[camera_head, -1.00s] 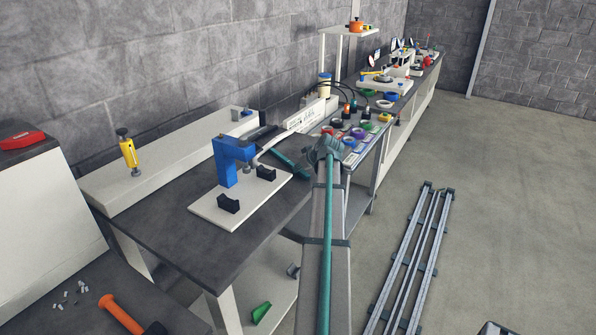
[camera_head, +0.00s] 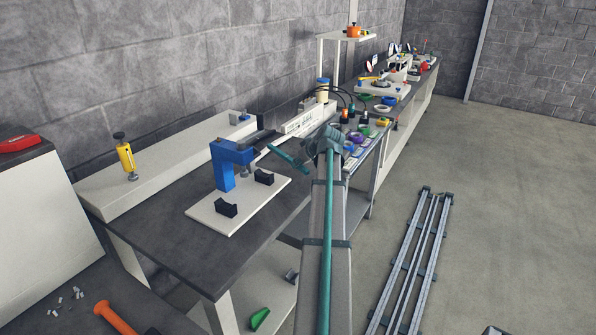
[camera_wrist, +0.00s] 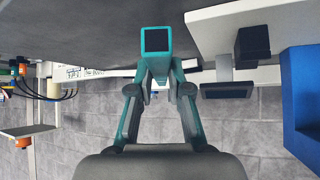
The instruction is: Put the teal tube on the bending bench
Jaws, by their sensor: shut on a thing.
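The teal tube (camera_head: 287,156) shows in the head view as a short slanted bar over the far right part of the dark-topped bending bench (camera_head: 170,240). It is right of the blue press (camera_head: 228,164). In the wrist view the tube (camera_wrist: 156,42) is seen end-on, a hollow square opening. My gripper (camera_wrist: 158,70) is shut on it with both teal fingers. In the head view my gripper is partly hidden by my arm. The tube seems to be held above the bench top; the exact gap cannot be told.
A white board (camera_head: 250,209) with black blocks carries the press. A long white ledge (camera_head: 170,175) with a yellow clamp (camera_head: 125,157) runs along the wall. A cluttered rack bench stands beyond on the right. The bench's front left top is clear.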

